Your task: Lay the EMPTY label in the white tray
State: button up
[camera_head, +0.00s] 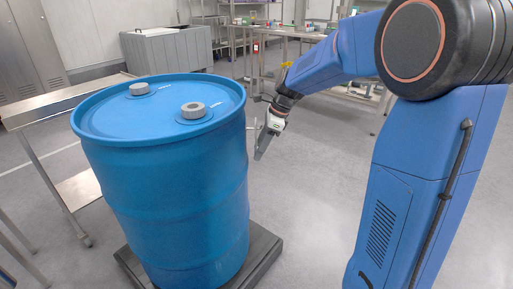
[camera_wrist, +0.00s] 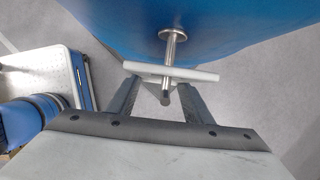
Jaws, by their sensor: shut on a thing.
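My gripper (camera_head: 264,140) is beside the right side of the blue drum (camera_head: 175,180), below its lid. In the wrist view its two fingers (camera_wrist: 160,92) are around a thin pale plate (camera_wrist: 202,75), seen nearly edge-on, which I take to be the label. No lettering on it can be read. A metal peg (camera_wrist: 173,48) with a round end stands out at the blue drum wall (camera_wrist: 230,18) and crosses the plate between the fingers. I cannot tell whether the peg passes through the plate. I cannot make out the white tray in either view.
The drum stands on a dark low pallet (camera_head: 265,252). A steel table (camera_head: 60,105) is at the left and a grey bin (camera_head: 168,50) behind. A workbench with small items (camera_head: 285,32) stands at the back. Grey floor is open right of the drum.

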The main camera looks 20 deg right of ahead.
jog(key=shift+d, duration=0.15)
jog(key=s+d, duration=0.2)
jog(key=d, duration=0.4)
dwell(0.8)
